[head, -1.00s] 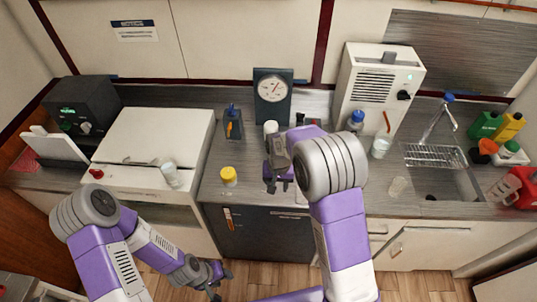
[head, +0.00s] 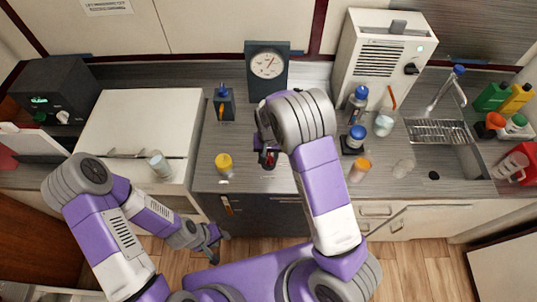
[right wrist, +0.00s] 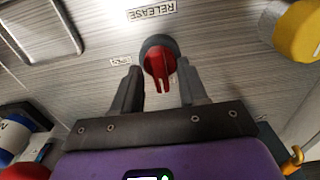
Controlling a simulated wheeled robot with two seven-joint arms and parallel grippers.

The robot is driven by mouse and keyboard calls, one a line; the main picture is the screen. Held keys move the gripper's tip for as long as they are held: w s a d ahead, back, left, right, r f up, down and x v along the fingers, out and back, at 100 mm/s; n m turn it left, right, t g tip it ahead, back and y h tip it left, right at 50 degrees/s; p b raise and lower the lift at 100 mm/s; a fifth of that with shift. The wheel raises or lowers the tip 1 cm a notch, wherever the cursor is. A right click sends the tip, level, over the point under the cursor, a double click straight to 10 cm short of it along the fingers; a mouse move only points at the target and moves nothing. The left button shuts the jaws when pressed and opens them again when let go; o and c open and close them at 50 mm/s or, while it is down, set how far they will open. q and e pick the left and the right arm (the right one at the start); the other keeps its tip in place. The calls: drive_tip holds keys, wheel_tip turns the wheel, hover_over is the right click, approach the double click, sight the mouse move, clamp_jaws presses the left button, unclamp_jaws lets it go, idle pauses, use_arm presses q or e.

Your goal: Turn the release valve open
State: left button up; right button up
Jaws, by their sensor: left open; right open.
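The release valve (right wrist: 159,62) is a red handle on a round dark base. It stands on the grey counter beside an upside-down RELEASE label (right wrist: 152,11) in the right wrist view. Its forked red end points down toward my right gripper (right wrist: 160,88). That gripper is open, with one finger on either side of the red handle's end; I cannot tell whether they touch it. A small label (right wrist: 121,60) beside the valve is too small to read. In the head view the valve shows as red (head: 268,158) under my right gripper. My left gripper (head: 213,243) hangs open and empty below the counter's front edge.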

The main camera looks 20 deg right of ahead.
drive_tip(key=shift+f, duration=0.1)
clamp_jaws()
drive_tip(key=shift+m, duration=0.3)
drive_tip(key=m+p, duration=0.1)
drive_tip(key=m, duration=0.2)
drive_tip(key=shift+m, duration=0.3)
drive_tip(key=m+p, duration=0.1)
drive_tip(key=m, duration=0.3)
drive_tip(key=shift+m, duration=0.3)
drive_tip(key=m+p, duration=0.2)
drive_tip(key=m, duration=0.2)
drive_tip(key=shift+m, duration=0.3)
drive_tip(key=shift+m+p, duration=0.95)
drive_tip(key=shift+m, duration=1.25)
